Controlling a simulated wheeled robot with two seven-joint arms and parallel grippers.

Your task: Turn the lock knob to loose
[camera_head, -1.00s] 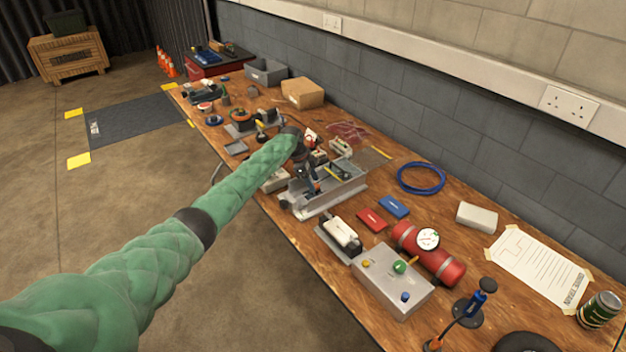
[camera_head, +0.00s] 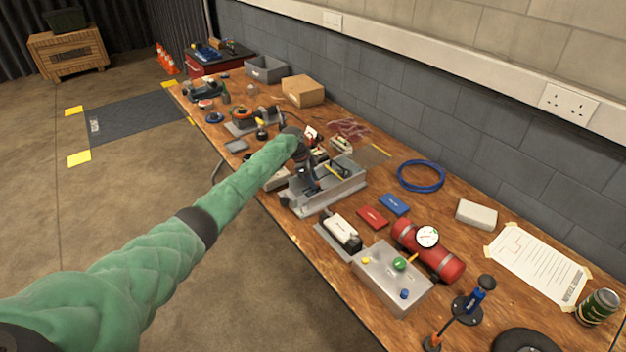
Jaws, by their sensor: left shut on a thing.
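My left gripper (camera_head: 308,178) reaches in from the left on the long green-sleeved arm. It points down at the near left part of a grey metal fixture (camera_head: 345,191) on the bench. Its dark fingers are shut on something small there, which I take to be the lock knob. The fingers and wrist hide the knob, so its setting cannot be read. A yellow strip shows inside the fixture to the right of the fingers. My right gripper is not in view.
A white-and-black device (camera_head: 341,232) and a grey box with coloured knobs (camera_head: 390,283) stand nearer on the bench. A red cylinder with a gauge (camera_head: 440,262) lies beside them. Red (camera_head: 373,218) and blue (camera_head: 394,204) blocks and a blue cable coil (camera_head: 421,176) lie right of the fixture.

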